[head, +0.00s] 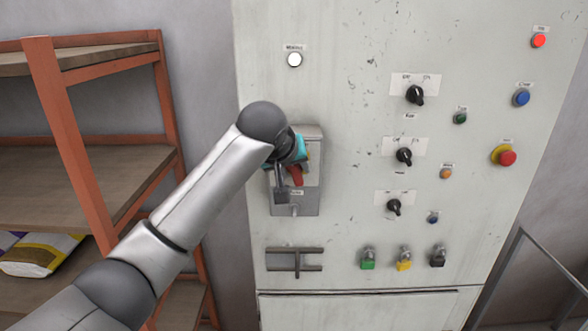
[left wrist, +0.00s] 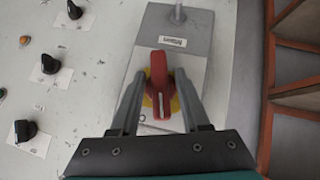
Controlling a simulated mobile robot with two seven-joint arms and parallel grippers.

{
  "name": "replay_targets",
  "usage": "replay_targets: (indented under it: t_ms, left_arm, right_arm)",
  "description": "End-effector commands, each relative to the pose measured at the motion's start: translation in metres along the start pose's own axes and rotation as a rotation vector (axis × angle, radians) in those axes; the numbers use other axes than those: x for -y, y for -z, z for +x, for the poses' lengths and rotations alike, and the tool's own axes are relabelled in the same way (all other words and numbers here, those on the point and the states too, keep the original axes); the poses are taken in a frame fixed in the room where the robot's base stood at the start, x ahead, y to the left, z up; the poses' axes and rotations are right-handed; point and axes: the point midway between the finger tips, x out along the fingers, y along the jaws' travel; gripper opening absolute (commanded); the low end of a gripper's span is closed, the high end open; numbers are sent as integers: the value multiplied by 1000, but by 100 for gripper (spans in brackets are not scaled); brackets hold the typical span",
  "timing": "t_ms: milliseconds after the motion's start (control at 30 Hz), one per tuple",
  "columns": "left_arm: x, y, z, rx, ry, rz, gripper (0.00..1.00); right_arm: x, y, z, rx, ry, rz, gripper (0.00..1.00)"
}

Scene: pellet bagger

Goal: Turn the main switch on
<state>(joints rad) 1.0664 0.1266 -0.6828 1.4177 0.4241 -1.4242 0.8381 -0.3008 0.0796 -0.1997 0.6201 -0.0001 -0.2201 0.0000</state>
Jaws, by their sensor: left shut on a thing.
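The main switch is a red handle (left wrist: 159,82) on a yellow disc, set on a grey box (left wrist: 188,22) with a small label. In the head view the red handle (head: 296,175) shows partly behind my left gripper, on the grey box (head: 309,204) at the cabinet's left side. My left gripper (left wrist: 160,94) has its fingers on both sides of the red handle, shut on it. In the left wrist view the handle runs nearly along the picture's vertical. In the head view my left gripper (head: 283,178) is largely hidden by its own wrist. My right gripper is not in view.
The pale cabinet (head: 345,100) carries a white lamp (head: 294,60), black rotary knobs (head: 404,156), coloured buttons and a red stop button (head: 507,157). Padlocks (head: 404,260) hang below, beside a rack (head: 294,260). An orange-framed shelf (head: 70,140) holding a bag (head: 38,254) stands at left.

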Motion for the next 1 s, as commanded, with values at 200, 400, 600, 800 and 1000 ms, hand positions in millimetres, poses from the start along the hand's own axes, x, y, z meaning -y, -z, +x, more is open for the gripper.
replay_targets:
  t_ms: [200, 400, 600, 800, 1000]
  left_arm:
    - [-2, 1, -1, -2, 109, 111, 0]
    - [-1, 1, 0, -2, 176, 176, 0]
    - [-1, 1, 0, -2, 209, 209, 0]
    - [-1, 1, 0, -2, 218, 218, 0]
    - [-1, 1, 0, -3, 218, 218, 0]
  right_arm:
    - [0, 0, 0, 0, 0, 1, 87]
    - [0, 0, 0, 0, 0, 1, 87]
    - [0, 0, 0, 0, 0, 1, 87]
    - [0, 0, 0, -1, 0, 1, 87]
    - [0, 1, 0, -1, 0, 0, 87]
